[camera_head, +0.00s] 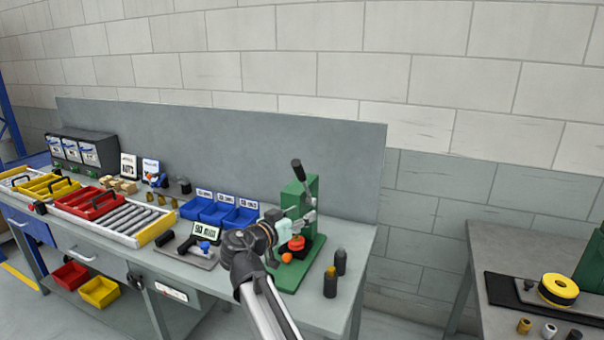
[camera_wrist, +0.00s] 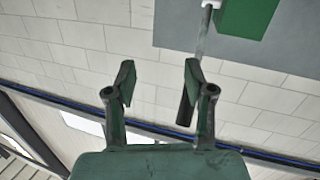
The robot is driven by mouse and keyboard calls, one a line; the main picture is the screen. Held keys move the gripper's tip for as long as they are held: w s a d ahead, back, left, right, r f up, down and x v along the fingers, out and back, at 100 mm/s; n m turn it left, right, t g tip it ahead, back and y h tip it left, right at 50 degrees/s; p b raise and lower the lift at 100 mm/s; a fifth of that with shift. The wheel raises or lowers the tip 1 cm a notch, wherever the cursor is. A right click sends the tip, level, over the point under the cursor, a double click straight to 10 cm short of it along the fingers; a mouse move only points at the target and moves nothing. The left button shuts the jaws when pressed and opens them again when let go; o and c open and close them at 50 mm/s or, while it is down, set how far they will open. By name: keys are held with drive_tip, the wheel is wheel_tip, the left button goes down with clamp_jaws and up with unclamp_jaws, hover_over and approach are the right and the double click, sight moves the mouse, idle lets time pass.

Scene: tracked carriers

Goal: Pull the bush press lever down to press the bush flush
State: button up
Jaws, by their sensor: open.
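The green bush press (camera_head: 313,186) stands on the bench on a green base plate. Its lever (camera_head: 297,168) points up and leans left, with a dark grip on top. In the wrist view the lever's metal rod (camera_wrist: 204,32) comes down from the top, and its dark grip (camera_wrist: 184,114) shows beside and partly behind the right finger. My gripper (camera_wrist: 159,82) is open with nothing between its pads. In the head view my wrist is in front of the press and below the lever grip; the fingertips are not clear there. A red part (camera_head: 297,243) sits low on the press. I cannot make out the bush.
Two dark cylinders (camera_head: 331,282) stand right of the press. A grey panel (camera_head: 230,150) backs the bench. Another bench (camera_head: 500,243) stands at right.

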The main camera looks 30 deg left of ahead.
drive_tip(key=m+t+y, duration=0.1)
drive_tip(key=m+y, duration=0.1)
approach(296, 173)
drive_tip(key=w+p, duration=0.6)
drive_tip(key=w, duration=0.4)
drive_tip(key=shift+w+a+r, duration=0.1)
drive_tip(key=shift+w, duration=0.9)
drive_tip(key=shift+c, duration=0.4)
clamp_jaws()
